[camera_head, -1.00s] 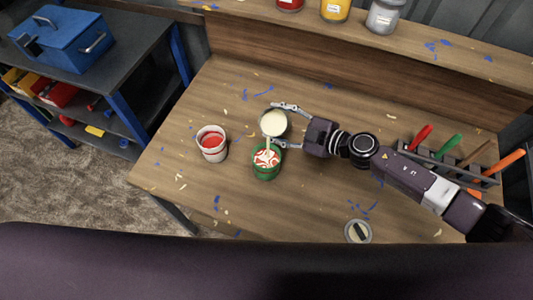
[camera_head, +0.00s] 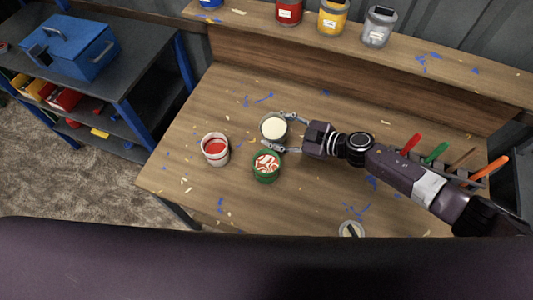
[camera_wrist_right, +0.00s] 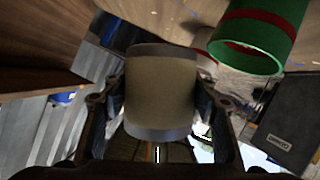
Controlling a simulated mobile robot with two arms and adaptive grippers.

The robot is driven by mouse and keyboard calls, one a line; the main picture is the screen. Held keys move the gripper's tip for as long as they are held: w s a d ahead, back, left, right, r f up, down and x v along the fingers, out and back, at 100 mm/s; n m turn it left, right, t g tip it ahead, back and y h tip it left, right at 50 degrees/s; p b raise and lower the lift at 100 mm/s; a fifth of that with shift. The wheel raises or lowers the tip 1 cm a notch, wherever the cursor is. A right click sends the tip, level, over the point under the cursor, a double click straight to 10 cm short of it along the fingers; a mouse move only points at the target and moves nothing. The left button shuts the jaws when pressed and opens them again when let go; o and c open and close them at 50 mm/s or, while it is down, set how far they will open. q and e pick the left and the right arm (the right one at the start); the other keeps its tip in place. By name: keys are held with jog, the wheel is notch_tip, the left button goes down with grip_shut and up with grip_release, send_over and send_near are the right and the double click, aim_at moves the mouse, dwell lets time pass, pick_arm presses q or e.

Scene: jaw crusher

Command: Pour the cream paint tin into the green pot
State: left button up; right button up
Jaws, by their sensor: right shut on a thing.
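The cream paint tin (camera_head: 274,127) is a grey metal tin with cream paint showing inside. My right gripper (camera_head: 278,131) is shut on its sides and holds it just behind the green pot. The tin looks about upright, and no stream of paint shows. In the right wrist view the tin (camera_wrist_right: 162,95) sits between both fingers. The green pot (camera_head: 266,177) stands on the bench, with red and cream swirls inside. It also shows at the upper right of the right wrist view (camera_wrist_right: 249,55). My left gripper is not in view.
A white tin of red paint (camera_head: 216,157) stands left of the green pot. A rack with coloured handles (camera_head: 435,165) is at the right. A round lid (camera_head: 351,229) lies near the front edge. Several tins, including a yellow one (camera_head: 333,17), stand on the back shelf.

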jog(key=shift+r+m+p, duration=0.4)
jog(key=shift+r+p, duration=0.05)
jog(key=shift+p, duration=0.1)
jog(key=shift+s+a+f+m+g+y+b, duration=0.2)
jog(key=shift+s+f+m+g, duration=0.2)
jog(key=shift+m+g, duration=0.15)
jog(key=shift+s+a+f+m+g+y+b, duration=0.1)
jog(key=shift+s+f+m+g+y, duration=0.1)
jog(key=shift+s+f+m+g, duration=0.35)
jog(key=shift+w+r, duration=0.15)
jog(key=shift+r, duration=1.25)
jog(key=shift+w+r, duration=0.1)
jog(key=shift+r, duration=1.25)
jog(key=shift+d, duration=0.1)
